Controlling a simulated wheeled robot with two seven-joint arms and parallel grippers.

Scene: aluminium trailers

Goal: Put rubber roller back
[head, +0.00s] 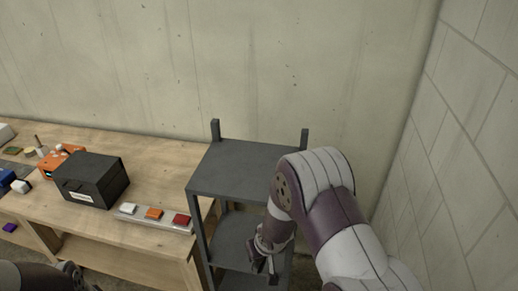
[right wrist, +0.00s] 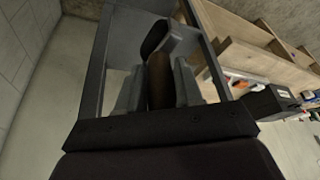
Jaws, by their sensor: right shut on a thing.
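The rubber roller (right wrist: 158,82) shows in the right wrist view, with a brown handle and a dark head beside a grey part. My right gripper (right wrist: 158,92) is shut on its handle, one grey finger on each side. In the head view my right gripper (head: 268,262) is in front of the dark grey shelf rack (head: 245,158), below its top board. I cannot make out the roller there. Part of my left arm, perhaps with its gripper (head: 75,275), shows at the bottom left; its jaws cannot be made out.
A wooden workbench (head: 150,160) stands left of the rack. On it are a black box (head: 90,180), an orange device (head: 52,162) and a strip with white, orange and red blocks (head: 153,214). The rack's top board is bare. A block wall (head: 465,150) closes the right side.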

